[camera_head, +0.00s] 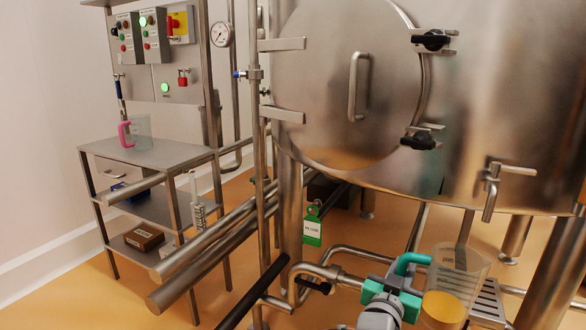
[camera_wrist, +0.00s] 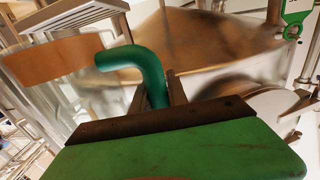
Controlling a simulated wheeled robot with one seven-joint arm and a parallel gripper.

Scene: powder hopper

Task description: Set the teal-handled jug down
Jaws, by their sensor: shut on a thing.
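The teal-handled jug (camera_head: 459,268) is a clear jug with an orange-yellow content in its lower part, at the lower right of the head view. My gripper (camera_head: 401,284) is shut on its teal handle (camera_head: 408,262), at the jug's left side. In the wrist view the handle (camera_wrist: 150,72) rises between my gripper's dark fingers (camera_wrist: 166,92). The jug's clear body (camera_wrist: 100,95) is blurred at the left there. The jug looks close to upright in the head view. I cannot tell whether its base touches anything.
A steel side table (camera_head: 156,153) at the left bears a clear jug with a pink handle (camera_head: 125,133). A slatted steel surface (camera_head: 489,300) lies right of the held jug. The large tank (camera_head: 340,85), its valve handle (camera_head: 492,182) and pipes (camera_head: 325,272) stand close by.

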